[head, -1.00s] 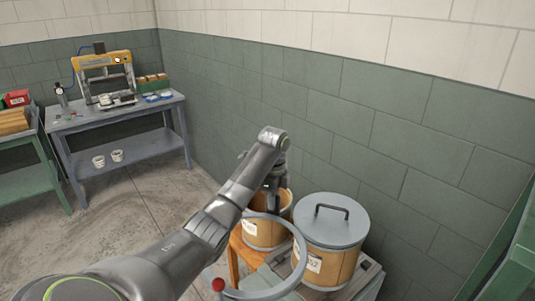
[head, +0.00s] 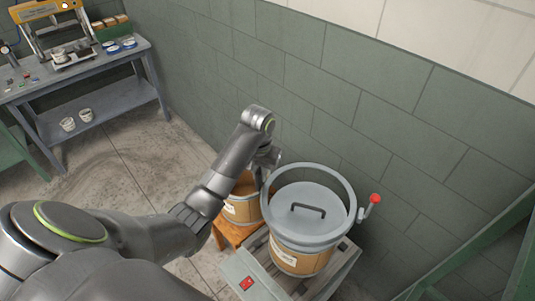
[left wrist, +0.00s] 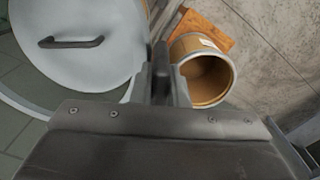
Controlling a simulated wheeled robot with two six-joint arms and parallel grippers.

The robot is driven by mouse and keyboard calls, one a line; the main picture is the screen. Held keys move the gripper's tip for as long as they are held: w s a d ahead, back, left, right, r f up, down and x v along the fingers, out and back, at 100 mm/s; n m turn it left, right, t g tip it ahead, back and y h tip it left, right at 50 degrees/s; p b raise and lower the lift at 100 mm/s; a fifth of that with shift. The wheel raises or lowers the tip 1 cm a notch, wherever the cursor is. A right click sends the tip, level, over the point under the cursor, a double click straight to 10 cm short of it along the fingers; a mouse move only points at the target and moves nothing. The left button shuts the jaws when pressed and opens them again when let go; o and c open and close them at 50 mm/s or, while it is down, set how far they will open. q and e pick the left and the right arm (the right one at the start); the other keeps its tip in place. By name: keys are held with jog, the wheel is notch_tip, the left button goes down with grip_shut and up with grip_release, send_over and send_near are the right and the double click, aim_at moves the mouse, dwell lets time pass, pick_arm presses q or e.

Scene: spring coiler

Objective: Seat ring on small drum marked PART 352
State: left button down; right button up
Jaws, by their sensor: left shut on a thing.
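A pale grey ring (head: 347,190) with a red-knobbed lever (head: 374,199) is over the top of the lidded drum, roughly around the lid's outline. I cannot tell whether it touches the drum. The tan drum (head: 306,263) has a grey lid (head: 293,222) with a dark handle; its label is too small to read now. The lid also shows in the left wrist view (left wrist: 95,70), with part of the ring (left wrist: 22,104) at its lower left. My left gripper (head: 262,178) is shut on the ring's left side, between the two drums. My right gripper is out of view.
An open tan drum (head: 240,212) stands close to the left on an orange stool (head: 229,234). The lidded drum stands on a grey slatted platform (head: 325,279) near the wall. A workbench (head: 85,70) is at far left; floor between is clear.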

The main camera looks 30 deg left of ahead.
aim_at(262, 188)
pick_arm(q)
jog(key=shift+w+d+r+n, duration=0.15)
jog(key=shift+d+n, duration=0.1)
jog(key=shift+n, duration=0.15)
jog(key=shift+s+f, duration=0.3)
jog(key=shift+f, duration=0.4)
jog(key=shift+w+f, duration=0.1)
jog(key=shift+f, duration=3.95)
jog(key=c, duration=1.3)
grip_release()
jog(key=shift+o, duration=0.3)
jog(key=o, duration=0.5)
